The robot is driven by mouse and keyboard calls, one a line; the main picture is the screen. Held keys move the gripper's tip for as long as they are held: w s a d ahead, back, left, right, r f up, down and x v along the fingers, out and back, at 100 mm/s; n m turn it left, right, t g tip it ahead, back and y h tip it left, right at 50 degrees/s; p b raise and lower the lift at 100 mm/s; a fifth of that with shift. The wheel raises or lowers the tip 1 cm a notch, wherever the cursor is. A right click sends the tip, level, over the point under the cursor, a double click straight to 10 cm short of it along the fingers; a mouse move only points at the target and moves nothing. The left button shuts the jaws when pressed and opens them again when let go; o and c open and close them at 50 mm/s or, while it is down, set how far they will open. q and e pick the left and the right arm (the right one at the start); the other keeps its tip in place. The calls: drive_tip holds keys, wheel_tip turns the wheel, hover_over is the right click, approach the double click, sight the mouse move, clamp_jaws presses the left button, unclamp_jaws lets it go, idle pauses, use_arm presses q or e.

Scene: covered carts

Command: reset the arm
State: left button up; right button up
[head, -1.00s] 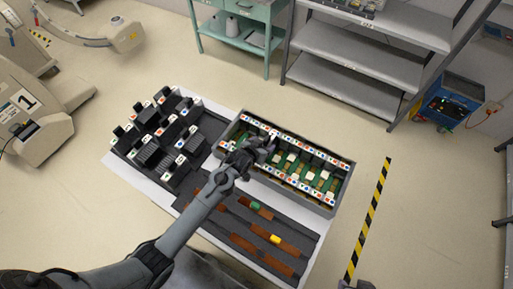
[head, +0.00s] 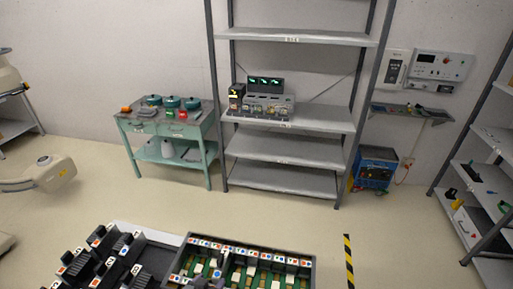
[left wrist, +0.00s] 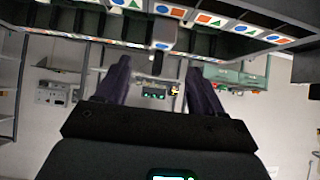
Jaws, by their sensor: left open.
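My left gripper (left wrist: 157,72) is open in the left wrist view, its two dark fingers spread apart with no object clearly held between them. The divided tray (left wrist: 95,22) with rows of coloured shape labels fills the top of that view, close to the fingers. In the head view this long grey tray (head: 310,264) sits at the bottom edge, with green and white compartments. My right gripper is not in view.
Left of the tray stands a dark rack of labelled black blocks (head: 101,262). Behind are a teal cart (head: 147,127), a grey shelf unit (head: 285,180) and a blue box (head: 374,168). The floor between is clear, with a yellow-black stripe (head: 348,262) at right.

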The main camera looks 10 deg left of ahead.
use_arm(q)
drive_tip(key=s+f+g, duration=0.3)
drive_tip(key=s+f, duration=0.1)
drive_tip(key=s, duration=1.1)
drive_tip(key=s+a+r+g, duration=0.2)
drive_tip(key=s+r+g, duration=0.2)
drive_tip(key=s+r, duration=0.7)
drive_tip(key=w+d+r+p+v, duration=0.1)
drive_tip(key=w+p+v, duration=0.2)
drive_tip(key=p+v, duration=1.3)
drive_tip(key=shift+d+m+y+p, duration=0.2)
drive_tip(key=shift+m+y+p, duration=0.2)
drive_tip(key=shift+p, duration=0.5)
drive_tip(key=shift+w, duration=0.1)
